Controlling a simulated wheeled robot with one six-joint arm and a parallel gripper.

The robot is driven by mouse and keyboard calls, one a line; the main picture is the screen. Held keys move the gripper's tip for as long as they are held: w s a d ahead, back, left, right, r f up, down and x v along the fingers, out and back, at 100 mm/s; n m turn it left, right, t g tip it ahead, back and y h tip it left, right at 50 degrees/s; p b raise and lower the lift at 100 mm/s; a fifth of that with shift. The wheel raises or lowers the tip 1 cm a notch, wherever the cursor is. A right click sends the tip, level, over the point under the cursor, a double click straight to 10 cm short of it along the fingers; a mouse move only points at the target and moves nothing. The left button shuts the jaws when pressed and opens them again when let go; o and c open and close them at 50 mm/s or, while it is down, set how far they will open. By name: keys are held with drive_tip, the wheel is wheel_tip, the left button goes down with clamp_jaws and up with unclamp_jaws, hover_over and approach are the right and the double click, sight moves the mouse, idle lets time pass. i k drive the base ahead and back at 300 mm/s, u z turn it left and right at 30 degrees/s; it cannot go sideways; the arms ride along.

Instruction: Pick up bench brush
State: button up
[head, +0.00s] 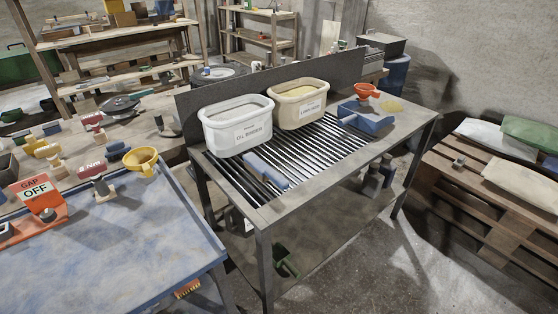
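I cannot say for certain which thing is the bench brush. A blue oblong piece (266,170) lies on the slatted metal grate of the bench, in front of the white tub; no bristles can be made out on it. A second blue, blocky thing (366,118) sits at the right end of the grate. A small orange, ridged thing (187,289) shows partly under the front edge of the blue-topped table, too small to identify. My gripper is not in view.
A white tub (237,124) and a cream tub (300,103) stand at the back of the metal bench (297,196). The blue-topped table (130,240) carries a yellow funnel (141,160). A wooden pallet (480,190) is at right. Concrete floor (380,270) is clear at front right.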

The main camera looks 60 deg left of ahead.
sight(263, 172)
drive_tip(key=u, duration=0.45)
drive_tip(key=i, duration=0.9)
drive_tip(key=u, duration=1.4)
drive_tip(key=i, duration=0.55)
drive_tip(key=u, duration=0.4)
